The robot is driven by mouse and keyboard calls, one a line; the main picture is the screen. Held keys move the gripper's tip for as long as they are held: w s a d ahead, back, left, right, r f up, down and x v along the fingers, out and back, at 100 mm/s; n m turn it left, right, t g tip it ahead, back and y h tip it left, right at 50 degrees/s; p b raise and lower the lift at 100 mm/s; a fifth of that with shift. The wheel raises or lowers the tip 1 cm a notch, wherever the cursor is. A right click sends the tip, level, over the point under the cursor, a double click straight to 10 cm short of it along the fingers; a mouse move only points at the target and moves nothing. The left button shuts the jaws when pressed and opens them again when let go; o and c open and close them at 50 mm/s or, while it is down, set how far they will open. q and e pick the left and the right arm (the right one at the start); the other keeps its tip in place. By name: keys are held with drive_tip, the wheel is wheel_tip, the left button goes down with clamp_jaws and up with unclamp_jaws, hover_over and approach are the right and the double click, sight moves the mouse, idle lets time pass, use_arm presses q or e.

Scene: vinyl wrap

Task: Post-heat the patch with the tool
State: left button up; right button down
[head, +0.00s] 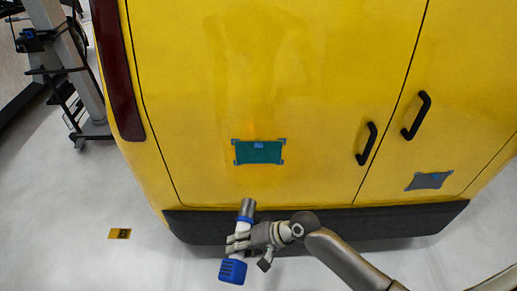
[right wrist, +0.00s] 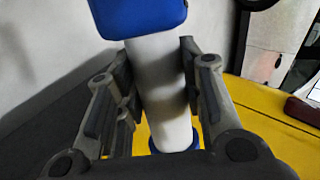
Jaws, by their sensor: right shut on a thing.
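The teal-green patch (head: 259,152) lies flat on the yellow vehicle's rear door, with blue tape at its corners and top edge. My right gripper (head: 238,243) is below the patch, in front of the dark bumper. It is shut on the heat tool (head: 233,270), which has a white body, a blue end and a grey metal nozzle. The nozzle points up toward the patch and is apart from it. In the right wrist view the fingers (right wrist: 158,95) close around the tool's white body (right wrist: 160,85). My left gripper is not in view.
The yellow vehicle (head: 300,60) fills the middle, with two black door handles (head: 367,143) and a dark bumper (head: 330,220). A second, grey-blue patch (head: 429,181) is on the right door. A grey stand (head: 75,60) is at the left. A yellow floor marker (head: 119,234) lies on open floor.

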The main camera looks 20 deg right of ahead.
drive_tip(key=s+a+p, duration=0.2)
drive_tip(key=s+p, duration=0.1)
drive_tip(key=s, duration=0.5)
drive_tip(key=s+a+p, duration=0.3)
drive_tip(key=s, duration=0.6)
drive_tip(key=shift+s+a+r, duration=0.15)
